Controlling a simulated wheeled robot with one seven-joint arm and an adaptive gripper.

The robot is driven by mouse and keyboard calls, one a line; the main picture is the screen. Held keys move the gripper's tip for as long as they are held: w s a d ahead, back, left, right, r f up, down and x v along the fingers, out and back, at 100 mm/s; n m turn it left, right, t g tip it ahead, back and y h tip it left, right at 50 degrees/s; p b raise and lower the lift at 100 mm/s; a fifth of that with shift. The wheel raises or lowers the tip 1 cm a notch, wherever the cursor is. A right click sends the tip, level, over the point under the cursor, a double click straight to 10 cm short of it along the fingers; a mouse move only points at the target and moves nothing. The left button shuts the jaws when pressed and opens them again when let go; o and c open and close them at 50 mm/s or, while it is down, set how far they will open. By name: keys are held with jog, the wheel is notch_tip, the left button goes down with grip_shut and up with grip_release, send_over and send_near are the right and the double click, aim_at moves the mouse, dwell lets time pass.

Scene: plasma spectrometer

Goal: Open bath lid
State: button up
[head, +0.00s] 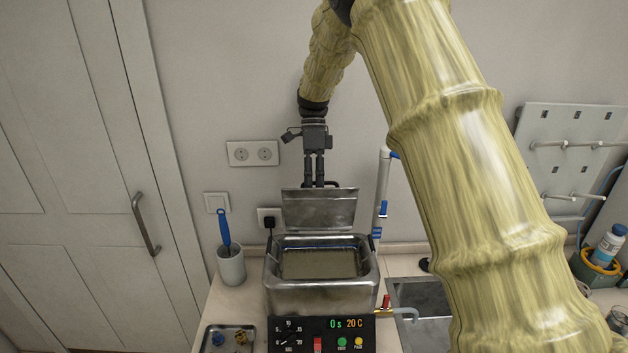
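The steel bath (322,296) stands on the counter with its basin uncovered. The bath lid (319,210) is raised, standing nearly upright along the back edge of the bath. My gripper (314,184) points down at the lid's top edge, in front of the wall. Its two fingers are close together with only a thin gap, and I see nothing held between them. Whether the fingertips touch the lid or its handle is hard to tell.
A control panel (322,335) is in front of the bath. A cup with a blue brush (231,265) and a small tray (229,338) are at left. A tap (396,312) and a sink (424,298) are at right. My arm covers much of the right side.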

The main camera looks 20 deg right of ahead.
jog(key=shift+o, duration=0.5)
jog(key=shift+w+f, duration=0.2)
jog(key=shift+w, duration=0.15)
jog(key=shift+r, duration=0.2)
jog(key=shift+s+a, duration=0.1)
jog(key=shift+r, duration=0.15)
notch_tip(320, 180, up, 10)
jog(key=shift+d+f, duration=0.25)
